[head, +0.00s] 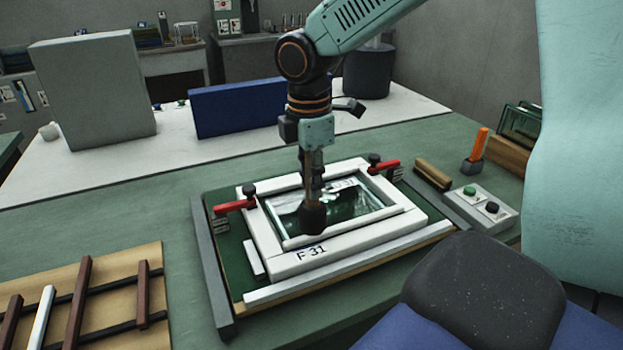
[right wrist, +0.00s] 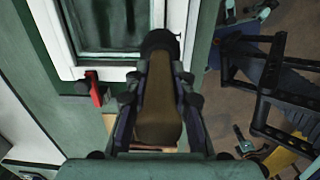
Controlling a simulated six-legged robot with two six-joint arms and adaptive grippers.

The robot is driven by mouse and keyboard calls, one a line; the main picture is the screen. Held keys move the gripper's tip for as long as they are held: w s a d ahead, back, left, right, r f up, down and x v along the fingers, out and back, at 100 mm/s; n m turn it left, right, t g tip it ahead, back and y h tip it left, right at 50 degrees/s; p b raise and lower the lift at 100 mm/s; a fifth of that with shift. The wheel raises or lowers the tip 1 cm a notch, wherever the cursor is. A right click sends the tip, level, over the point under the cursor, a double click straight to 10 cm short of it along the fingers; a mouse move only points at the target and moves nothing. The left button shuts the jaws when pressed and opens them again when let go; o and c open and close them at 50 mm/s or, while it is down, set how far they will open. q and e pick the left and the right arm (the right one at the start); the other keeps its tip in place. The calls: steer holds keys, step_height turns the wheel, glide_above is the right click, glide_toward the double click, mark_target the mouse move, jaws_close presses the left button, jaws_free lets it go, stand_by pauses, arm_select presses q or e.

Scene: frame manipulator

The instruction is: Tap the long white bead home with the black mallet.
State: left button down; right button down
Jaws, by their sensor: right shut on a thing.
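My right gripper (head: 312,178) points down over the white frame marked F 31 (head: 262,228). It is shut on the black mallet (head: 313,218), whose dark head hangs over the near inner edge of the frame. In the right wrist view the mallet's brown handle (right wrist: 160,105) lies between the fingers and its black head (right wrist: 160,42) is beyond them. A long white bead (head: 365,226) runs along the near inner edge of the frame, beside the glass (head: 345,205). The head partly hides this edge; I cannot tell whether they touch. My left gripper is not in view.
Red clamps (head: 235,206) (head: 383,167) stand at the frame's sides on a green board with grey rails. A wooden rack (head: 110,300) with brown and white strips lies at the front left. A button box (head: 481,204) and an orange-handled tool (head: 477,148) are at the right.

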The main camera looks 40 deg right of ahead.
steer(key=shift+w+d+f, duration=0.25)
steer(key=shift+w+f, duration=0.15)
steer(key=shift+f, duration=0.15)
steer(key=shift+s+a+f+b, duration=0.25)
steer(key=shift+s+f+b, duration=0.1)
steer(key=shift+f, duration=0.3)
steer(key=shift+w+d+f, duration=0.15)
steer(key=shift+w+d, duration=0.05)
steer(key=shift+w, duration=0.05)
steer(key=shift+s+a+r+p, duration=0.1)
steer(key=shift+r+p, duration=0.5)
steer(key=shift+r, duration=0.05)
step_height(320, 180, up, 4)
steer(key=p, duration=0.4)
steer(key=shift+p, duration=0.35)
